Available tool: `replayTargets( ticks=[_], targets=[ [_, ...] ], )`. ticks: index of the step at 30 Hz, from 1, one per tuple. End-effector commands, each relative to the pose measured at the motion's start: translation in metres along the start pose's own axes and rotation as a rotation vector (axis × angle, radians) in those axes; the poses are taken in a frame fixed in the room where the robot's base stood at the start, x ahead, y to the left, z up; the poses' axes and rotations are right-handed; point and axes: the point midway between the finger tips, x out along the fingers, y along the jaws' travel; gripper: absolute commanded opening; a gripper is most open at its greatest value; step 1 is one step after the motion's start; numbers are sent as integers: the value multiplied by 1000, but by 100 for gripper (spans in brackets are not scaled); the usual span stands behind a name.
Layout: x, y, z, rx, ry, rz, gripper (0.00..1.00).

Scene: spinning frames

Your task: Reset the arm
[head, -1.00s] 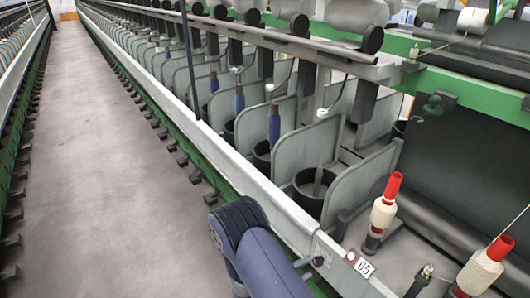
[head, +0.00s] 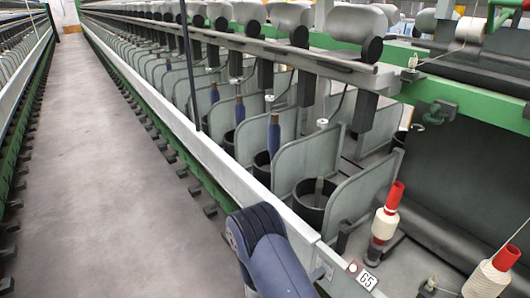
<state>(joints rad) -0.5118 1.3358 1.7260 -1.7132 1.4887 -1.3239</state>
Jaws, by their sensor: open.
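My arm shows at the bottom middle of the head view as a dark blue link with a rounded joint, in front of the frame's rail. My gripper is outside the picture, so its jaws are hidden from me. The spinning frame (head: 212,152) runs from the lower right to the far upper left. On it, a red-topped bobbin with cream yarn (head: 387,212) stands upright on a spindle. A second such bobbin (head: 491,275) stands at the lower right corner, partly cut off.
Grey divider plates (head: 360,195) separate the dark round pots (head: 313,203). Blue tubes (head: 274,137) stand farther back. A number plate 65 (head: 366,280) is on the rail. A green beam (head: 440,98) crosses the upper right. The grey aisle floor (head: 95,180) at left is clear.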

Motion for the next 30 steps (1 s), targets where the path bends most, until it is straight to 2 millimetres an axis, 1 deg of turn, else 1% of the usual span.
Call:
replayTargets(
  ticks=[30],
  targets=[
    [0, 0, -2, 775, -60, -6, 52]
  ],
)
